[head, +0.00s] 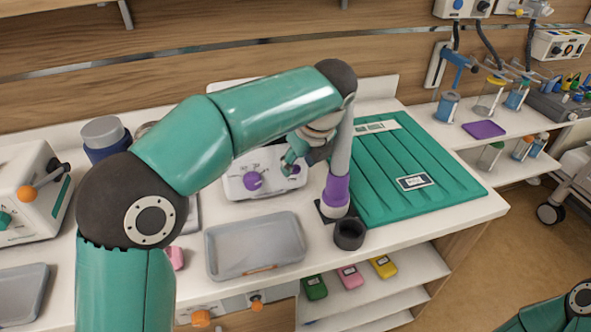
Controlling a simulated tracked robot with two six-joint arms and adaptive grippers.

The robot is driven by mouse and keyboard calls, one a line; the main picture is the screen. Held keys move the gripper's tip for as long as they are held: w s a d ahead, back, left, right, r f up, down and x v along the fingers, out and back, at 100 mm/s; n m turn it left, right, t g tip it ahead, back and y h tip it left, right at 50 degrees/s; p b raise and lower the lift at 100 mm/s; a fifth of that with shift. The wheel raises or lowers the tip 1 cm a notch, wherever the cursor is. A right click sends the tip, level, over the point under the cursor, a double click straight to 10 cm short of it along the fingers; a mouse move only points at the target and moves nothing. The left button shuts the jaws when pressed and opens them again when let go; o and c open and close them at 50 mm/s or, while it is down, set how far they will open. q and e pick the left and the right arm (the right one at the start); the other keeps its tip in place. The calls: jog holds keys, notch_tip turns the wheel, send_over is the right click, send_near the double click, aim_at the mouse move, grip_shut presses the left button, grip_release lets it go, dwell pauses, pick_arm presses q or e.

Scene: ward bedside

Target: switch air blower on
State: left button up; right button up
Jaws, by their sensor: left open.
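A white unit, which looks like the air blower (238,187), stands on the counter against the back. My left gripper (291,161) is open and reaches down at the right end of the unit, close to this control. My wrist and forearm hide part of the unit, and I cannot tell whether the fingers touch it. My right gripper is out of view; only part of my right arm shows at the lower right.
A green ribbed mat (403,170) lies to the right. A grey tray (254,247) lies in front.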

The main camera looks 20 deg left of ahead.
pick_arm(q)
jog(key=shift+x, duration=1.25)
jog(key=shift+a, duration=0.1)
grip_shut()
